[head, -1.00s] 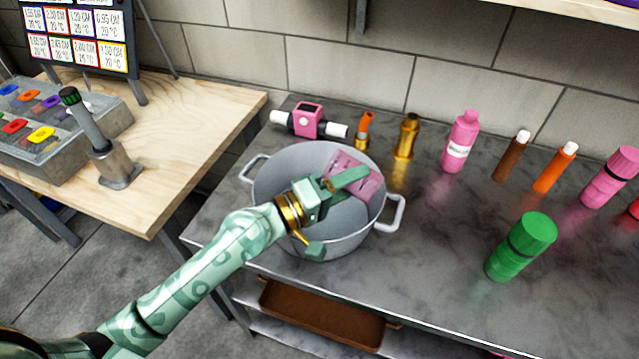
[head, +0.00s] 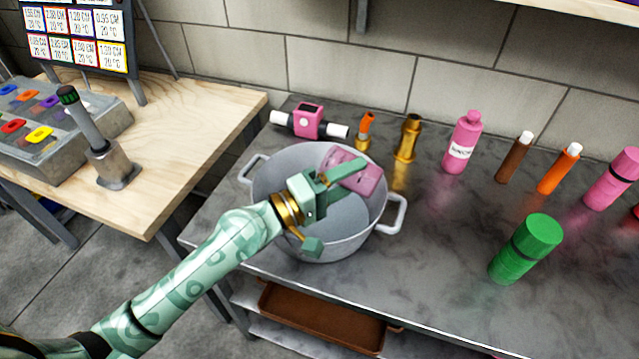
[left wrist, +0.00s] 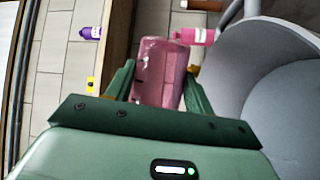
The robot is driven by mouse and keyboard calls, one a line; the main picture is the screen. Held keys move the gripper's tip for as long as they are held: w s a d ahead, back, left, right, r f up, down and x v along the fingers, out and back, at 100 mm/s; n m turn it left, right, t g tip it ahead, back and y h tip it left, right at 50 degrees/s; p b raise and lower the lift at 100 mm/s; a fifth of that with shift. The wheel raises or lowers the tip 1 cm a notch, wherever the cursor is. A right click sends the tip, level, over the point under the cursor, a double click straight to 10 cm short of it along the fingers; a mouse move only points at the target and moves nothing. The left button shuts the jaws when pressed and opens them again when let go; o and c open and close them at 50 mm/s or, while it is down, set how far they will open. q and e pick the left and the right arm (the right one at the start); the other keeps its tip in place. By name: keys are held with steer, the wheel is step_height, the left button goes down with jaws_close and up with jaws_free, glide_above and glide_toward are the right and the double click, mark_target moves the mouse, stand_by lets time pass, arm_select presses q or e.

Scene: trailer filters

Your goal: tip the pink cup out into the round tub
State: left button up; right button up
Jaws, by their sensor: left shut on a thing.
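The pink cup (head: 359,173) is held by my left gripper (head: 338,177) over the round grey tub (head: 262,187), near the tub's back right rim in the head view. The cup is tilted onto its side. In the left wrist view the cup (left wrist: 161,75) sits between the two green fingers of my left gripper (left wrist: 160,90), which are shut on it. The tub (left wrist: 285,95) fills the right of that view. The part of the tub's inside that shows looks bare. I cannot see the cup's contents. My right gripper is out of view.
Behind the tub stand a pink-and-white device (head: 308,121), an orange-and-gold fitting (head: 364,132) and a gold fitting (head: 408,138). A pink bottle (head: 462,142) and a green canister (head: 525,248) stand to the right. The counter (head: 440,235) between tub and canister is clear.

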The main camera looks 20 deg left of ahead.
mark_target(340, 162)
arm_select(q)
steer(key=shift+a+r+n+t, duration=0.1)
steer(key=shift+r+n+t, duration=0.2)
steer(key=shift+r+n, duration=0.4)
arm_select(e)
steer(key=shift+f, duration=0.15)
arm_select(q)
steer(key=shift+w+a+r+n+t+b, duration=0.1)
steer(key=shift+a+r+n+t+b, duration=0.2)
steer(key=shift+n+b, duration=0.4)
steer(key=shift+a+r+n+t+b, duration=0.1)
steer(key=shift+r+n+t+b, duration=0.1)
steer(key=shift+n+t+b, duration=0.35)
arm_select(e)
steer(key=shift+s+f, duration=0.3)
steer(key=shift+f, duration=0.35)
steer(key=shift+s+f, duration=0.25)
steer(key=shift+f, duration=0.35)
